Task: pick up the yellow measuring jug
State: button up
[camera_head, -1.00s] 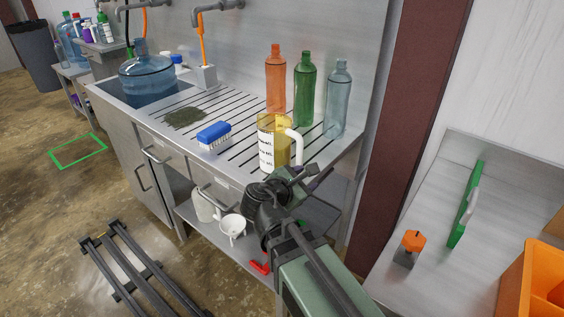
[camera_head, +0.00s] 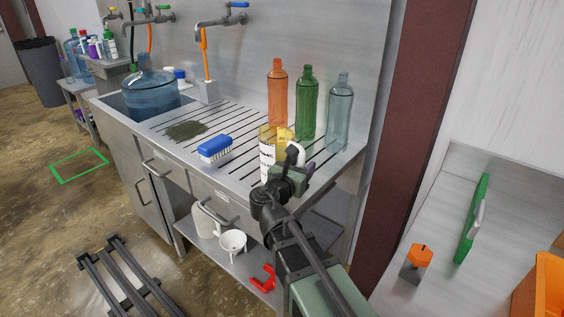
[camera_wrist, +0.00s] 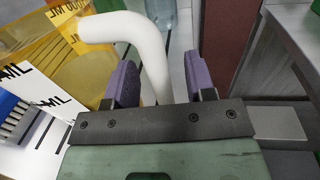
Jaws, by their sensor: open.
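The yellow measuring jug (camera_head: 268,147) stands upright on the slatted steel drainboard near its front edge. It is see-through yellow with white label panels and a white handle. In the head view my arm partly covers its lower right side. In the wrist view the jug (camera_wrist: 95,62) fills the left, and its white handle (camera_wrist: 150,50) curves down between my two purple finger pads. My gripper (camera_wrist: 160,82) is open, with one pad on each side of the handle. Whether either pad touches the handle I cannot tell.
A blue brush (camera_head: 215,149) lies left of the jug. Orange (camera_head: 277,95), green (camera_head: 306,105) and clear (camera_head: 339,115) bottles stand behind it. A large blue water bottle (camera_head: 150,88) sits in the sink. A white funnel (camera_head: 232,243) is on the shelf below.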

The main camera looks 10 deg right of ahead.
jog(key=x, duration=0.2)
jog(key=shift+w+d, duration=0.2)
jog(key=shift+w, duration=0.1)
grip_shut()
notch_tip(320, 180, up, 20)
jog(key=p, duration=2)
